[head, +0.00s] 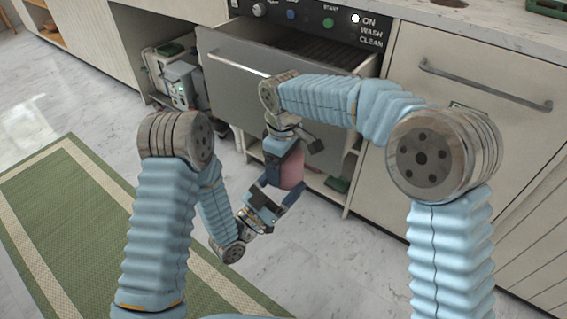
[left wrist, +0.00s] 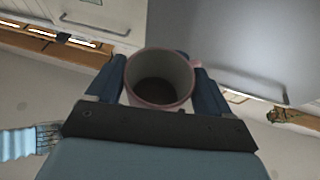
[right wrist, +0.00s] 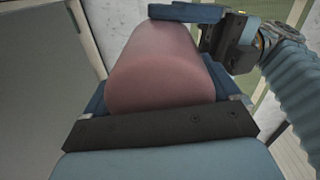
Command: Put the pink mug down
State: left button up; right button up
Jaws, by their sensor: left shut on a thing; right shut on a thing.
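The pink mug (head: 291,168) is held in the air in front of the open grey drawer. My left gripper (head: 268,203) is shut on it from below in the head view. My right gripper (head: 291,150) is shut on it from above. In the left wrist view the mug (left wrist: 160,80) sits between both fingers, and I look into its open, dark inside. In the right wrist view the mug (right wrist: 165,68) shows its smooth pink side and rounded base between my right fingers, with the left gripper (right wrist: 215,25) at its far end. Much of the mug is hidden in the head view.
The grey drawer (head: 225,85) stands pulled out under the control panel (head: 310,22). A low shelf (head: 325,187) lies beneath it. A cream cabinet door with a handle (head: 485,85) is to the right. A green rug (head: 60,210) covers the floor at left.

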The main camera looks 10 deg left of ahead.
pick_arm(q)
jog(key=o, duration=1.3)
jog(key=shift+d, duration=0.15)
jog(key=shift+c, duration=0.2)
pick_arm(e)
jog(key=shift+s+a, duration=0.1)
jog(key=shift+a, duration=0.1)
jog(key=shift+c, duration=0.3)
pick_arm(q)
jog(key=o, duration=0.3)
pick_arm(e)
jog(key=shift+r, duration=0.1)
jog(key=shift+c, duration=0.9)
